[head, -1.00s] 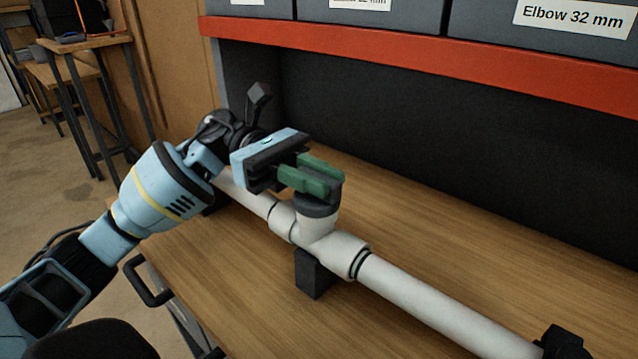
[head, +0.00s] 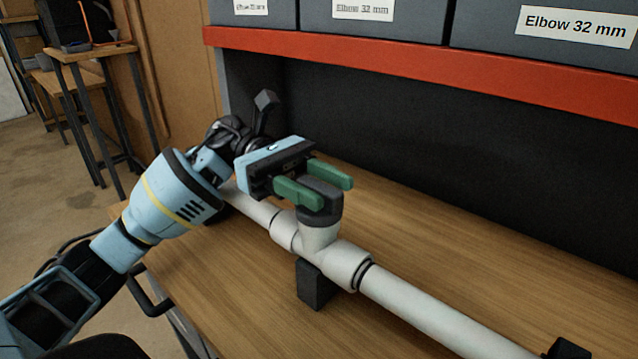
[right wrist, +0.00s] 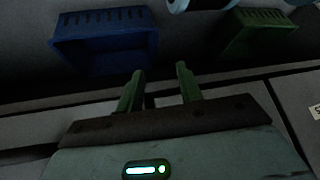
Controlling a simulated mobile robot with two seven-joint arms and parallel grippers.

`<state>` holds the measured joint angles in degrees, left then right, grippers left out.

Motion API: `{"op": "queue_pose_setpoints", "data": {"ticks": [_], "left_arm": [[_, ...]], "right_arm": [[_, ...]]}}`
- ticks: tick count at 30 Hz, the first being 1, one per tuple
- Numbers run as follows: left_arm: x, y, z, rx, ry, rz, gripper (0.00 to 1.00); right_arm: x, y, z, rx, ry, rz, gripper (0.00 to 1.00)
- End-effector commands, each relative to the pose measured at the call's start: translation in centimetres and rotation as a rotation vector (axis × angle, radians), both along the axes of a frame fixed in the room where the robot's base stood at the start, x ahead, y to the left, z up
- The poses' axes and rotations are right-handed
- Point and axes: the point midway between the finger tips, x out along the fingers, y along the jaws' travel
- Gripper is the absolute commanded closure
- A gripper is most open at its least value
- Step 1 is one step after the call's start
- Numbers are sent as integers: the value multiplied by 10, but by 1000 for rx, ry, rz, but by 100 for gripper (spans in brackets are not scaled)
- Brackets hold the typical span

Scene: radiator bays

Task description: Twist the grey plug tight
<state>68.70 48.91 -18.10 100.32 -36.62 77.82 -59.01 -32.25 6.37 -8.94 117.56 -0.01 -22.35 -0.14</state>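The grey plug (head: 321,212) sits in the upright branch of the white pipe tee (head: 318,238), with a raised bar on top. My left gripper (head: 331,192) is at the plug's top, its two green fingers spread on either side of the bar. A gap shows between the far finger and the bar; the near finger hides part of the bar, so contact there cannot be told. The plug's thread is hidden inside the tee. My right gripper (right wrist: 159,83) shows only in the right wrist view, fingers apart with nothing between them.
The white pipe (head: 430,308) runs along the wooden bench (head: 450,240) on black supports (head: 316,284). A red shelf edge (head: 420,66) with grey labelled bins is above. The right wrist view shows a blue bin (right wrist: 105,45) and a green bin (right wrist: 252,36).

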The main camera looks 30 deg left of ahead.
Motion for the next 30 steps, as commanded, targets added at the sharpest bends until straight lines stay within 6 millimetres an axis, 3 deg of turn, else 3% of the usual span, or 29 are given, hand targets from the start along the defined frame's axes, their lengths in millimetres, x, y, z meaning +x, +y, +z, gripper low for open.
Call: {"op": "queue_pose_setpoints", "data": {"ticks": [7,14,30], "left_arm": [[0,0,5,1,-2,0,58],[0,0,37,-1,-5,-1,58],[-76,-37,41,3,0,-2,58]], "right_arm": [[-1,0,-1,0,2,0,64],[-2,0,-4,0,5,0,64],[1,0,-12,2,2,-1,64]]}}
